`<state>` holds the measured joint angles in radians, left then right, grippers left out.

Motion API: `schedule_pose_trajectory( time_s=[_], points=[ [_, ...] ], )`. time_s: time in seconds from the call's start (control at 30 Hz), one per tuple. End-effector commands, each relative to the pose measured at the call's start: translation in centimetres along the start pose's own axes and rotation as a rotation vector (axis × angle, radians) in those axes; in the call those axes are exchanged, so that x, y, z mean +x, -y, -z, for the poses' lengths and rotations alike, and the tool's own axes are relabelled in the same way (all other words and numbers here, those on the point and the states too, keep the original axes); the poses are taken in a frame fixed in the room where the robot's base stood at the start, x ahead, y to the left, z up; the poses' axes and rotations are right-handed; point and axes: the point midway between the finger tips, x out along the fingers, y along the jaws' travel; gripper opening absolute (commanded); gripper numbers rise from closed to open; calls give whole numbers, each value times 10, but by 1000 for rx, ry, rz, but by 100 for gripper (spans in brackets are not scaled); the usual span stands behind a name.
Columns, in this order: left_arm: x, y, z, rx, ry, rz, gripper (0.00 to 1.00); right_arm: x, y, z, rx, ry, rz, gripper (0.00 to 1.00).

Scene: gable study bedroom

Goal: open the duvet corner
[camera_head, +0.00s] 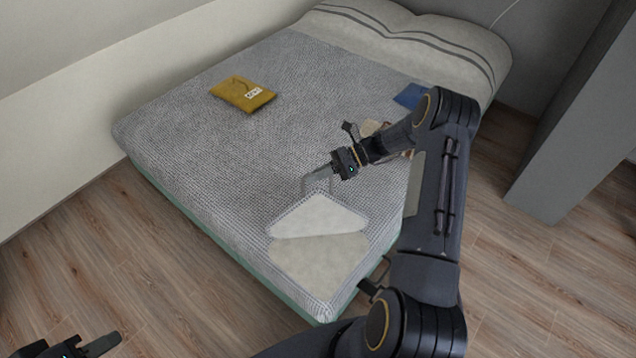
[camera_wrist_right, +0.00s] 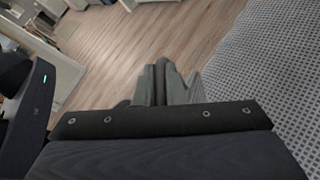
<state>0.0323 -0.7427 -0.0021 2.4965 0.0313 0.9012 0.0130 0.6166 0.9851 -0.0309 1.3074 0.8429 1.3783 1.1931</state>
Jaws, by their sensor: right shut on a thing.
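The grey knitted duvet (camera_head: 215,150) covers the bed. At its near corner a flap is folded back, showing a white underside (camera_head: 318,216). A cream patch of bed (camera_head: 318,262) lies bare beside it. My right gripper (camera_head: 316,186) reaches over the bed, shut on the duvet corner at the flap's far tip. In the right wrist view its fingers (camera_wrist_right: 160,84) are close together and the held cloth is hard to make out. My left gripper (camera_head: 98,345) is low at the bottom left, off the bed and partly cut off; its opening does not show.
A mustard pouch (camera_head: 243,94) with a white label lies on the duvet. A blue item (camera_head: 409,96) and tan items, partly hidden by my right arm, lie further right. Pillows (camera_head: 425,38) are at the head. A grey post (camera_head: 580,115) stands right; wooden floor (camera_head: 90,245) is clear left.

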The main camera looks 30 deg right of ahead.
Motion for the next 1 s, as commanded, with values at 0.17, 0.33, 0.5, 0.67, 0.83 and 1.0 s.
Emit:
schedule_pose_trajectory(
  time_s=[0.17,0.33,0.5,0.67,0.83,1.0],
  points=[
    [3,1,-1,0,0,0,36,0,6,0,-1,-1,1,0],
    [3,2,-2,0,0,0,36,0,8,0,-1,-1,1,0],
    [3,1,-2,0,0,0,36,0,9,0,0,-1,1,0],
    [3,1,-2,0,0,0,36,0,9,0,0,-2,1,0],
    [3,1,-2,0,0,0,36,0,8,0,0,-1,1,28],
    [3,1,-2,0,0,0,36,0,8,-1,0,-1,1,33]
  ],
)
